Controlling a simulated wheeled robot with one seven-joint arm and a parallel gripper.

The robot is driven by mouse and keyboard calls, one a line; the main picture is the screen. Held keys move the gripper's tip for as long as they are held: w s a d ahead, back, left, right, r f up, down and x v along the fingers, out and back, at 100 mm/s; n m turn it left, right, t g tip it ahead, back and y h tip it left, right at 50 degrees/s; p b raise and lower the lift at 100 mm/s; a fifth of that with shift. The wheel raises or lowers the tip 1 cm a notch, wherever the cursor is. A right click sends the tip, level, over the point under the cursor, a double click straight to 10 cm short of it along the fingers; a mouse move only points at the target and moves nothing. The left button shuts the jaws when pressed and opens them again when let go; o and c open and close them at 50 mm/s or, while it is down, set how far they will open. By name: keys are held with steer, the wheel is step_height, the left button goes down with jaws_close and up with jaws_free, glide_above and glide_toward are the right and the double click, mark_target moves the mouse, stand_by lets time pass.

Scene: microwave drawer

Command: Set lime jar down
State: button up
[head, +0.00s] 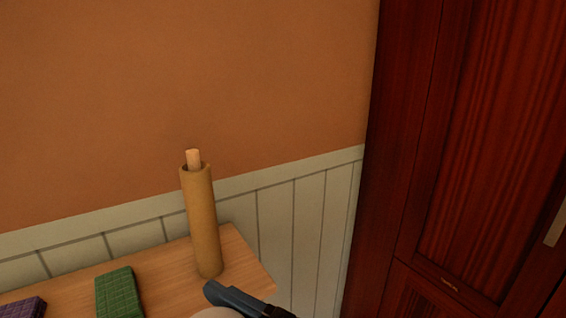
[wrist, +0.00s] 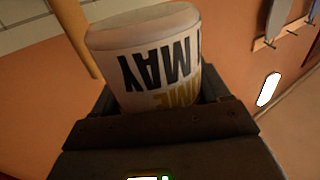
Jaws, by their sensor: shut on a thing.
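The lime jar (wrist: 155,62) fills the upper middle of the wrist view, pale with dark and yellow lettering that appears upside down. My gripper (wrist: 158,105) is shut on it. In the head view my gripper (head: 235,298) shows only in part at the bottom edge, beside the right end of the wooden table (head: 252,268). A pale rounded top of the jar (head: 217,313) just shows there. The rest of the jar and whether it touches anything are hidden.
A tall tan roll (head: 202,225) stands upright near the table's right end. A green folded cloth (head: 119,293) and a purple one (head: 24,308) lie to its left. A dark red wooden cabinet (head: 490,130) stands at the right.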

steer(key=w+d+f+m+t+h, duration=0.35)
steer(key=w+d+f, duration=0.25)
steer(key=f, duration=0.4)
steer(key=w+d+f+m+t+h, duration=0.3)
steer(key=w+d+f+h, duration=0.15)
steer(key=w+f, duration=0.35)
steer(key=s+d+f+m+t+h, duration=0.2)
steer(key=d+f+m+h, duration=0.3)
steer(key=d+f, duration=1.3)
steer(key=s+h, duration=0.1)
steer(key=h, duration=0.1)
steer(key=shift+s+d+f+h, duration=0.3)
steer(key=shift+s+d, duration=0.05)
steer(key=shift+s, duration=0.05)
steer(key=shift+s+m+t, duration=0.1)
steer(key=shift+m+t, duration=0.15)
